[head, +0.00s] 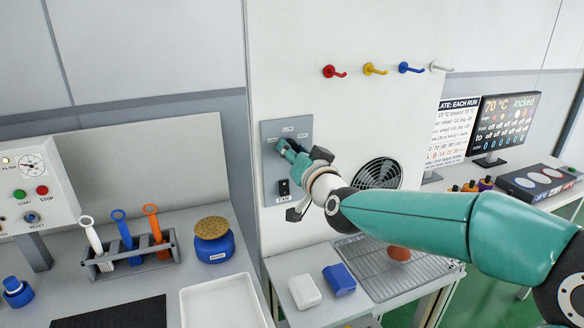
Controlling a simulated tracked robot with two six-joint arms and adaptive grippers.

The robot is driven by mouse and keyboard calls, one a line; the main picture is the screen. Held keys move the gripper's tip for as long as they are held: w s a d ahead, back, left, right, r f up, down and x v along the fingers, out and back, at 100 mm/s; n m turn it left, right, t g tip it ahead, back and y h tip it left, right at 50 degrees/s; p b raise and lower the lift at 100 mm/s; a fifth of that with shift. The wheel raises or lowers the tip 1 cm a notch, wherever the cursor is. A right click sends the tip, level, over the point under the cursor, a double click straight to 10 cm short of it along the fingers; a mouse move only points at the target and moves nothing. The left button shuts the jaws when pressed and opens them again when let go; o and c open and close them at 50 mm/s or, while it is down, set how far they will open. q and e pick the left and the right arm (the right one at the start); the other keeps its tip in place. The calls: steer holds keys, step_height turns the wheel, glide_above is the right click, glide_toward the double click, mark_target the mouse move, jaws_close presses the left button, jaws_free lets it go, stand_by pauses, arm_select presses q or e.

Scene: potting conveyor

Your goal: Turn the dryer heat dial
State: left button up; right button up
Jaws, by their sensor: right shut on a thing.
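The dryer control panel (270,131) is a grey plate on the pale upright wall in the middle of the head view. Small labels sit around the upper part, where the heat dial is. My right gripper (286,148) reaches in from the right and is shut on the heat dial. The fingers cover most of the dial, so its pointer and setting cannot be read. A black fan switch (284,187) marked FAN is just below the gripper. My left gripper is out of view.
A round fan grille (378,174) is behind my right arm. Coloured hooks (333,72) are above. A wire rack (385,285) holds a reddish-brown object; white (304,291) and blue (339,279) blocks lie beside it. A tool rack (132,262) and white tray (222,303) are left.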

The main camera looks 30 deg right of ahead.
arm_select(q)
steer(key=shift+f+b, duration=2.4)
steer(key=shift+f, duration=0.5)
arm_select(e)
steer(key=shift+m, duration=3.3)
steer(key=shift+d, duration=0.1)
steer(key=o, duration=1.1)
steer(key=shift+f, duration=0.1)
steer(key=shift+o, duration=0.2)
steer(key=v, duration=1.2)
